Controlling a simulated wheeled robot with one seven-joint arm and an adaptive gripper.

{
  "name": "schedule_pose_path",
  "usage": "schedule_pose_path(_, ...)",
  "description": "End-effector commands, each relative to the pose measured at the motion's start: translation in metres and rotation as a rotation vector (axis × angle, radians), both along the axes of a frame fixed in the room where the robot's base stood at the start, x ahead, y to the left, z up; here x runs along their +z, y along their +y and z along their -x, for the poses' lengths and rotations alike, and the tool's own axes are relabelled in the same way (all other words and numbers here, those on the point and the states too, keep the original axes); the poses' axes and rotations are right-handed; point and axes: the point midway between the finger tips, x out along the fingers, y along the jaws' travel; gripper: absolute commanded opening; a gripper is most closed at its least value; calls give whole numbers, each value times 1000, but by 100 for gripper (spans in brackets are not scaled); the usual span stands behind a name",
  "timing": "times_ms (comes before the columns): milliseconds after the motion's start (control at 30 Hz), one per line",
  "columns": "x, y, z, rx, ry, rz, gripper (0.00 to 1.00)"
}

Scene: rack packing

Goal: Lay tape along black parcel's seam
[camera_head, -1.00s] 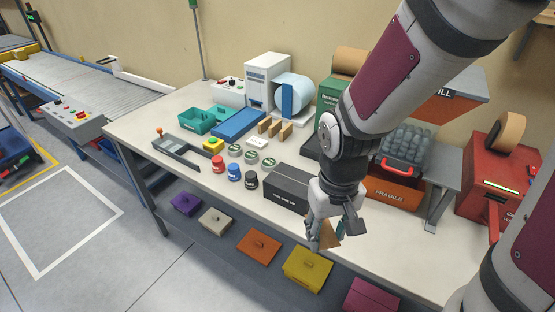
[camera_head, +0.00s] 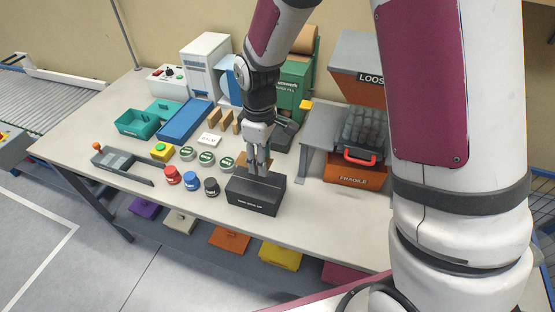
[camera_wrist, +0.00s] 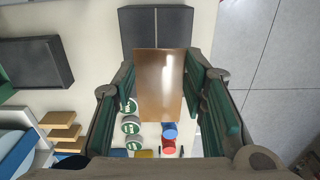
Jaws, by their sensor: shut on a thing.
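The black parcel (camera_head: 255,195) sits near the front edge of the worktable, with white print on its front face. In the wrist view the parcel (camera_wrist: 140,30) is at the top, and a thin seam line runs down its top. My gripper (camera_head: 258,170) is shut on a brown strip of tape at the parcel's far side. The tape (camera_wrist: 158,80) shows flat and glossy between the green-padded fingers in the wrist view. Its upper end overlaps the parcel's edge in that picture; I cannot tell if they touch.
Red (camera_head: 172,175), blue (camera_head: 191,181) and dark (camera_head: 211,186) jars stand left of the parcel, with green-lidded tins (camera_head: 206,158) behind. An orange "FRAGILE" bin (camera_head: 352,175) stands to the right. A dark box (camera_head: 283,135) lies behind my gripper. The table right of the parcel is clear.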

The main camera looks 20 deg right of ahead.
Motion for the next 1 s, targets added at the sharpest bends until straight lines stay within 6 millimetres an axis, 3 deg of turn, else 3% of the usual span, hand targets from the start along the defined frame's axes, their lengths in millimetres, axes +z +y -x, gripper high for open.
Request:
schedule_pose_path(600, -42, 2, -2, 18, 1, -1, 30)
schedule_pose_path(1000, -45, 2, -1, 17, 1, -1, 30)
